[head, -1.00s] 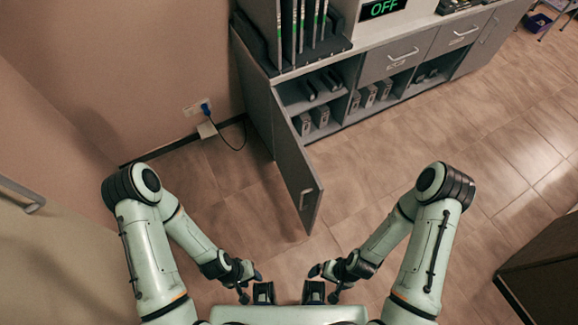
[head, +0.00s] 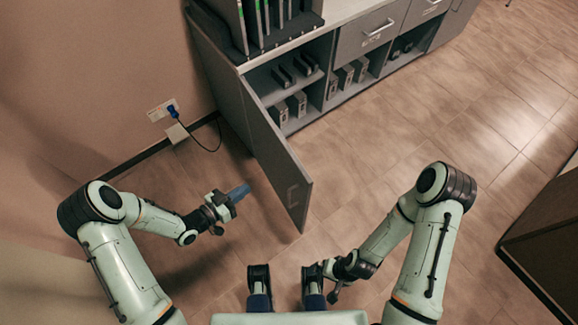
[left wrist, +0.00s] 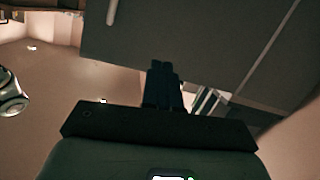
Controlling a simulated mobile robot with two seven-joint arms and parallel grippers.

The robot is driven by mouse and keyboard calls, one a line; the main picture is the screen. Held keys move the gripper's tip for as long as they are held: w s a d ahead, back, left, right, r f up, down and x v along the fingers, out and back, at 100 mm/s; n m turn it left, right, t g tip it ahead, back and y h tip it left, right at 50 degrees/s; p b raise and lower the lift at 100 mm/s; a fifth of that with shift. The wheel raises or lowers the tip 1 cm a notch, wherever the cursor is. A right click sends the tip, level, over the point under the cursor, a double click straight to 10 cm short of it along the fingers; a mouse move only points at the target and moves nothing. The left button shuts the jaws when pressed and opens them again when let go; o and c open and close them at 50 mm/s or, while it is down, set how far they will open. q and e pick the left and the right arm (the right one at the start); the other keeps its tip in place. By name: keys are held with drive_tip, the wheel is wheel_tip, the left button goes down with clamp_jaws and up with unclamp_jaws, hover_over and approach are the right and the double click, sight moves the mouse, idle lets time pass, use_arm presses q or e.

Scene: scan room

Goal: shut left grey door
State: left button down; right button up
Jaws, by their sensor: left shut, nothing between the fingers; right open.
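The left grey door (head: 268,150) stands wide open, swung out from the left end of the low grey cabinet. Its handle (head: 292,194) is near the free edge. My left gripper (head: 238,192) is shut and empty, to the left of the door and apart from it in the head view. In the left wrist view the shut fingers (left wrist: 163,78) point toward a grey panel with a handle (left wrist: 112,12), which looks like the door; I cannot tell the gap. My right gripper (head: 325,268) is open, low in front of my body, its fingers partly hidden.
The open compartment (head: 290,85) holds several grey and dark boxes. A wall socket with a blue plug (head: 172,112) and cable is at the left. Brown furniture (head: 545,240) stands at the right. The floor right of the door is clear.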

use_arm(q)
drive_tip(key=r+m+h+b, duration=0.1)
drive_tip(key=r+m+h, duration=0.1)
drive_tip(key=m+h, duration=0.15)
drive_tip(key=m+g, duration=0.1)
drive_tip(key=g, duration=0.1)
approach(291, 163)
drive_tip(key=shift+h, duration=0.25)
drive_tip(key=b+x, duration=0.1)
drive_tip(key=x, duration=0.6)
drive_tip(key=shift+s+f, duration=0.1)
use_arm(e)
drive_tip(key=shift+w+d+f, duration=0.1)
drive_tip(key=shift+w+f, duration=0.2)
drive_tip(key=shift+f, duration=0.35)
drive_tip(key=shift+w+d+f, duration=0.1)
drive_tip(key=shift+w+f, duration=0.2)
drive_tip(key=shift+f, duration=0.3)
